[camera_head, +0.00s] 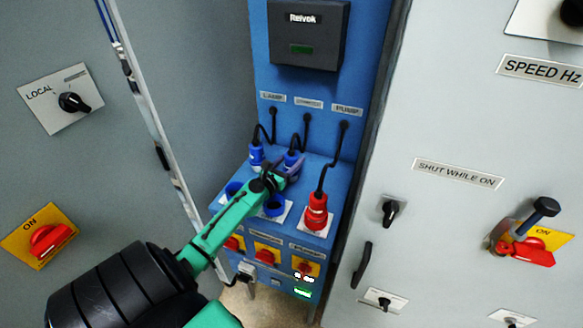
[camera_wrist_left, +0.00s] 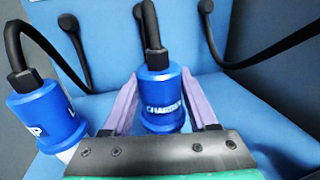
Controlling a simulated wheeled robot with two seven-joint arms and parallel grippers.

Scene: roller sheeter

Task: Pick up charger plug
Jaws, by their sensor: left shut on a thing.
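The blue charger plug (camera_head: 291,158) is upright, with a black cable rising from its top. In the left wrist view the plug (camera_wrist_left: 162,112) shows part of its "CHARGER" lettering. My left gripper (camera_head: 284,173) is shut on it, with one pale purple finger on each side of the body. The fingers also show in the left wrist view (camera_wrist_left: 162,88). The plug's lower end is hidden behind the gripper. My right gripper is not in view.
The blue lamp plug (camera_head: 256,156) stands close to the left. The red pump plug (camera_head: 316,211) sits in the panel at right. Round blue sockets (camera_head: 274,208) lie in front. Grey cabinets (camera_head: 455,120) flank the narrow blue console, and cables hang behind.

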